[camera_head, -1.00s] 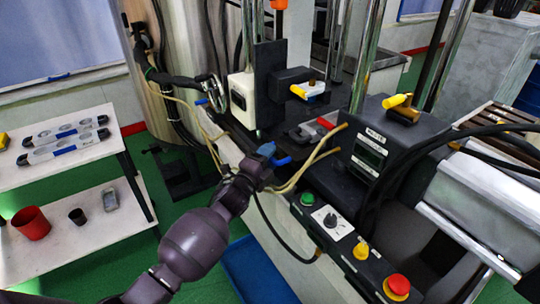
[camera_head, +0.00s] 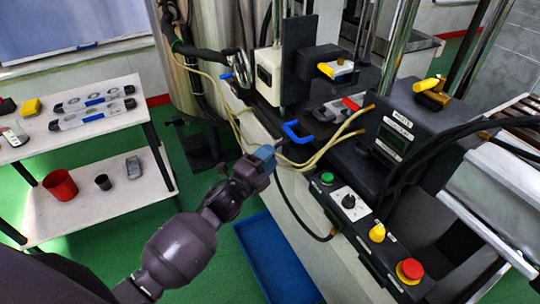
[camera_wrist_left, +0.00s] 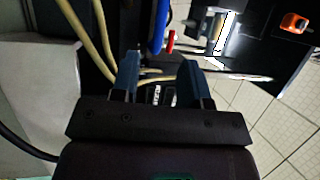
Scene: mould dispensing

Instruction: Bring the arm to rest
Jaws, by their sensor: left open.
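My left arm comes in from the lower left in the head view. Its gripper (camera_head: 264,155) is in front of the machine, just left of and below a blue handle (camera_head: 297,131). In the left wrist view the two blue fingers of the gripper (camera_wrist_left: 158,75) stand apart with nothing held between them. Beyond them lie cream hoses (camera_wrist_left: 102,30), a blue handle part (camera_wrist_left: 158,28) and a red part (camera_wrist_left: 171,41). I cannot tell from these views whether a finger touches a hose. My right gripper does not show.
The machine carries a control box with a red button (camera_head: 409,270), a yellow knob (camera_head: 377,232) and a green button (camera_head: 327,178). A blue tray (camera_head: 262,250) lies on the green floor. A white shelf (camera_head: 98,195) at left holds a red cup (camera_head: 61,184) and moulds.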

